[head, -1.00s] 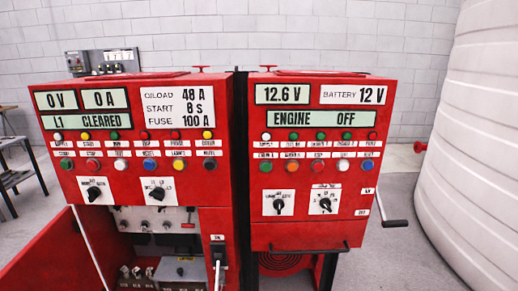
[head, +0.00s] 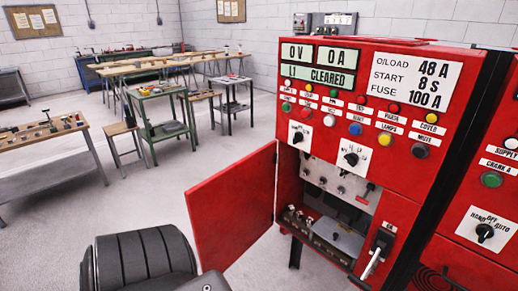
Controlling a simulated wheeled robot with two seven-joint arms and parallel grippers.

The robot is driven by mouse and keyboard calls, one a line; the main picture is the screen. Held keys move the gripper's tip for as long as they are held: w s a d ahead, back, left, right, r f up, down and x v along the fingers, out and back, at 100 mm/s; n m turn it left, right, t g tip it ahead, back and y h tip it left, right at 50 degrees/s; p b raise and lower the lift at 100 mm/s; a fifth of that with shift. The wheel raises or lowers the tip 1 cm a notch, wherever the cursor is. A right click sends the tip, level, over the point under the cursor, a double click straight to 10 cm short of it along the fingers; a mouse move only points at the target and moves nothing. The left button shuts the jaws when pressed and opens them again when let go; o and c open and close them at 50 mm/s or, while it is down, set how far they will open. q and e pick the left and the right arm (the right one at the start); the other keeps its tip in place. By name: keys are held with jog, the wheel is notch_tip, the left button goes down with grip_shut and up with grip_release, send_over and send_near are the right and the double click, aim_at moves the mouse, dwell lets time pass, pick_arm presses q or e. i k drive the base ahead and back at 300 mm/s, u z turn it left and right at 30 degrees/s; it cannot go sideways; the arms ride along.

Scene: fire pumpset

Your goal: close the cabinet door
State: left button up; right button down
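The red cabinet door (head: 232,208) stands wide open in the head view, swung out to the left from its hinge side at the left edge of the cabinet opening. The red cabinet (head: 375,110) is at the right, and its lower compartment (head: 328,210) is exposed, showing terminals, a metal box and a panel with small knobs. A black ribbed part, which looks like my own arm, shows at the bottom left of centre, in front of the door's lower left. Neither gripper's fingers are visible.
A lever handle (head: 377,252) sticks out right of the opening. A second red cabinet (head: 480,200) stands at the right edge. Wooden workbenches (head: 165,65), a green cart (head: 160,115) and stools are farther back left. The grey floor left of the door is clear.

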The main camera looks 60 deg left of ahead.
aim_at(229, 212)
jog(key=z, duration=2.15)
jog(key=k, duration=2.55)
jog(key=u, duration=1.95)
jog(key=i, duration=0.95)
jog(key=z, duration=0.9)
